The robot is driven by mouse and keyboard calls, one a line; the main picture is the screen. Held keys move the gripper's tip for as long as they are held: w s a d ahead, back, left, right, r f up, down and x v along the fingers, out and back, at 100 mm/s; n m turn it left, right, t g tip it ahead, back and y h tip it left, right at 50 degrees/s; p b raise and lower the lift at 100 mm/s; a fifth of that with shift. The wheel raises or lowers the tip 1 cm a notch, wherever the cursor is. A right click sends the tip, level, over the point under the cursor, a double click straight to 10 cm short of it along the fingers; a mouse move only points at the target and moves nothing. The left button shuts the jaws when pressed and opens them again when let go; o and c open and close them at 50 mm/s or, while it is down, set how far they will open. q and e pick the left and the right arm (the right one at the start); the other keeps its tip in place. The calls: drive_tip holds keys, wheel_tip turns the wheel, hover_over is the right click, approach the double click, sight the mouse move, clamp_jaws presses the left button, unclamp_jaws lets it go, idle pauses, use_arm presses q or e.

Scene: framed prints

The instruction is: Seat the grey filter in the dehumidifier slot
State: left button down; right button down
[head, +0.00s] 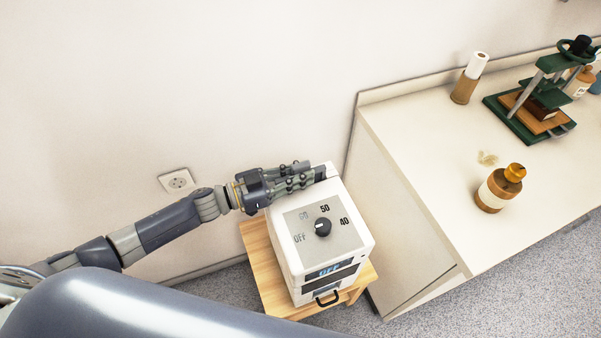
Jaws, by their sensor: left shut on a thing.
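The white dehumidifier (282,245) stands on a small wooden stand, with a dial on its top panel and a dark handle low at its front. My left gripper (314,176) reaches across the rear of its top from the left and is shut on the grey filter. Only a small dark piece (321,173), which looks like the filter, shows at the fingertips. The fingers hide the rest of it and the slot, so I cannot tell how far in it sits. My right gripper is out of view.
The wooden stand (261,270) is against the wall beside a white counter (405,130). On the counter are a brown and cream bottle (492,192), a green press (530,112) and a paper roll in a holder (463,88). A wall socket (178,181) is behind my left arm.

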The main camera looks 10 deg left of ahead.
use_arm(q)
drive_tip(key=shift+f+b, duration=0.4)
drive_tip(key=shift+f, duration=0.15)
drive_tip(key=c, duration=1.5)
unclamp_jaws()
drive_tip(key=shift+s+f, duration=0.1)
drive_tip(key=v, duration=1.2)
